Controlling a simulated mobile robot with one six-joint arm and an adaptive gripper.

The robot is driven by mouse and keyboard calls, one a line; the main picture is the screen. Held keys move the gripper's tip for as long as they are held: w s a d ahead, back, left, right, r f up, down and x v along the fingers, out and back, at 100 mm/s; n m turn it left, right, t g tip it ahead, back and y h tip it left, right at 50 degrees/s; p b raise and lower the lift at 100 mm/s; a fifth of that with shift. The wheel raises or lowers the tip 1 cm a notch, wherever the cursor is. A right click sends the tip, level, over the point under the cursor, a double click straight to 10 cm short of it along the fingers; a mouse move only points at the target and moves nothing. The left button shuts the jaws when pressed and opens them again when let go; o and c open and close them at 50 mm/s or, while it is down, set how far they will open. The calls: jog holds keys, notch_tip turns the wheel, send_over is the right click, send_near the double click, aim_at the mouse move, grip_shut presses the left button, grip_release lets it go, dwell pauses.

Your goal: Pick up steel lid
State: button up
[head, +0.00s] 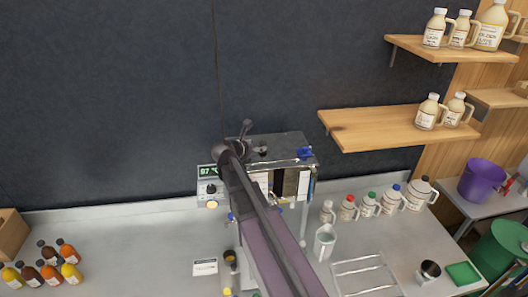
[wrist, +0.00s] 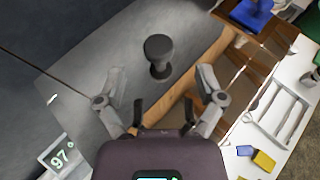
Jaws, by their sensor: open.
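The steel lid (wrist: 115,55) is a flat grey sheet under my gripper in the wrist view, with a dark upright knob (wrist: 158,52) on it. In the head view, the lid seems to lie on top of the evaporator (head: 285,140), partly hidden by my arm. My gripper (wrist: 161,75) is open, its two fingers spread wide to either side of the knob. The knob appears ahead of and between the fingertips, with nothing held. In the head view my arm hides most of the gripper.
A temperature display (head: 208,171) reading 97 °C stands left of the evaporator. Several jugs (head: 369,205) and a pitcher (head: 325,240) stand to the right, with a wire rack (head: 365,270) in front. Bottles (head: 68,252) stand far left. A wooden shelf (head: 375,128) juts out at right.

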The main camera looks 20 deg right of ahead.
aim_at(261, 144)
jog(key=shift+b+x, duration=1.05)
jog(key=shift+x, duration=1.6)
jog(key=shift+a, duration=0.1)
grip_shut()
